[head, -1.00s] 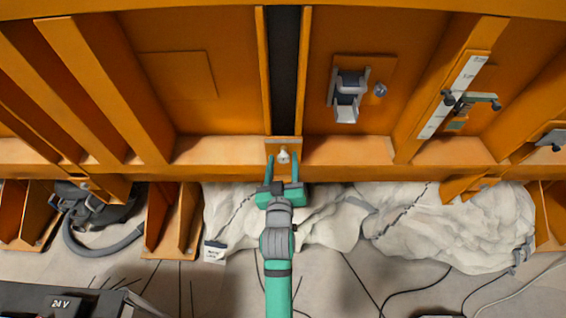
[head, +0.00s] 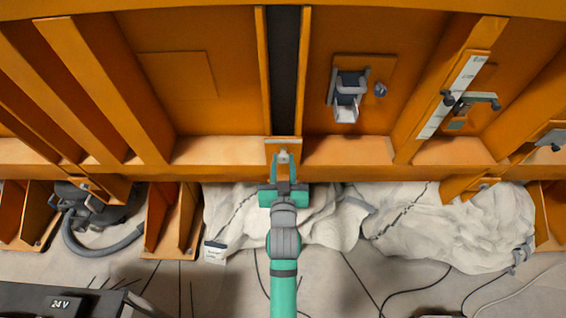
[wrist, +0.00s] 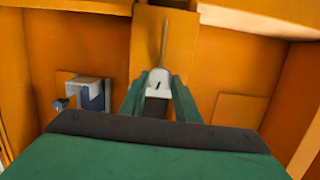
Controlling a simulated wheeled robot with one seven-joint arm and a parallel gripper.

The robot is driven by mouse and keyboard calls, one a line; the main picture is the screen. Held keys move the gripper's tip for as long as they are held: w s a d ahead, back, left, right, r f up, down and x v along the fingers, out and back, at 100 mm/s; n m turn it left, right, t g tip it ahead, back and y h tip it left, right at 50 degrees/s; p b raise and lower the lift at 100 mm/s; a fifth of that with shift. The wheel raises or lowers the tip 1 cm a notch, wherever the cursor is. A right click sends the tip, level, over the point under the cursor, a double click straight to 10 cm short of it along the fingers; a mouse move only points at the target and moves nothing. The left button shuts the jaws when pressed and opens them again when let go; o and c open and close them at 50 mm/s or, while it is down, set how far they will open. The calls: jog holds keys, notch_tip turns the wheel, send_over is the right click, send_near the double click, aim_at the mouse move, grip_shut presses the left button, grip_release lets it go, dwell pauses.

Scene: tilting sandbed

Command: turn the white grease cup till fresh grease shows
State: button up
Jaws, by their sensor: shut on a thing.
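The white grease cup (wrist: 158,78) stands on a small orange bracket (head: 283,141) at the foot of the dark central channel. It has a small dark mark on its face in the wrist view. My gripper (head: 281,157) has its two green fingers on either side of the cup and is shut on it. In the wrist view my gripper (wrist: 157,85) hides the cup's lower sides. In the head view the cup is small and mostly between the fingertips. I cannot make out grease on it.
A grey latch (head: 348,98) sits on the panel to the right, and a scale with a dark clamp (head: 462,100) is farther right. Orange ribs stand on both sides. White crumpled sheeting (head: 450,230) and cables lie on the floor below.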

jog(key=m, duration=0.2)
jog(key=m+y, duration=0.1)
jog(key=shift+d+f+m, duration=0.1)
jog(key=shift+d+m, duration=0.2)
jog(key=shift+m, duration=0.1)
jog(key=m+y, duration=0.1)
jog(key=m, duration=0.2)
jog(key=shift+d, duration=0.1)
jog(key=m+y, duration=0.1)
jog(key=m, duration=0.2)
jog(key=shift+f+t, duration=0.15)
jog(key=shift+t, duration=0.25)
jog(key=shift+f+m+t, duration=0.1)
jog(key=shift+m+t, duration=0.2)
jog(key=shift+m, duration=1.4)
jog(key=o, duration=1.1)
jog(key=shift+c, duration=0.2)
jog(key=v, duration=1)
jog(key=shift+s+d, duration=0.25)
jog(key=shift+s, duration=0.1)
